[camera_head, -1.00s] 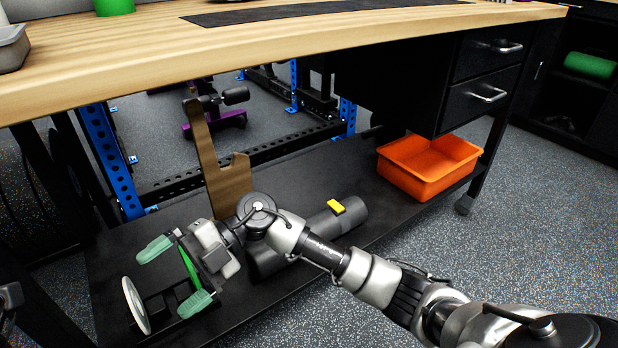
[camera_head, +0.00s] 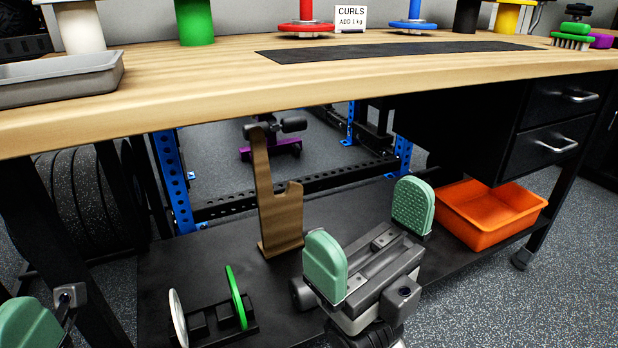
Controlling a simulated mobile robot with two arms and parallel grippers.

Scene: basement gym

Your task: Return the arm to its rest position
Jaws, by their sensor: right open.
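My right gripper (camera_head: 368,236) is open and empty, with its two green finger pads wide apart. It is in front of the workbench's black lower shelf (camera_head: 165,268), to the right of a small black rack (camera_head: 205,336). A green disc (camera_head: 236,296) and a white disc (camera_head: 178,318) stand upright in the rack, apart from the gripper. Part of my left gripper (camera_head: 38,322) shows at the bottom left corner; only one green pad is clear, so its opening cannot be judged.
A wooden stand (camera_head: 278,215) is on the shelf behind the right gripper. An orange bin (camera_head: 490,212) is to its right, below the drawers (camera_head: 550,143). The wooden benchtop (camera_head: 200,98) overhangs the shelf and carries a grey tray (camera_head: 60,80) and a black mat (camera_head: 400,50).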

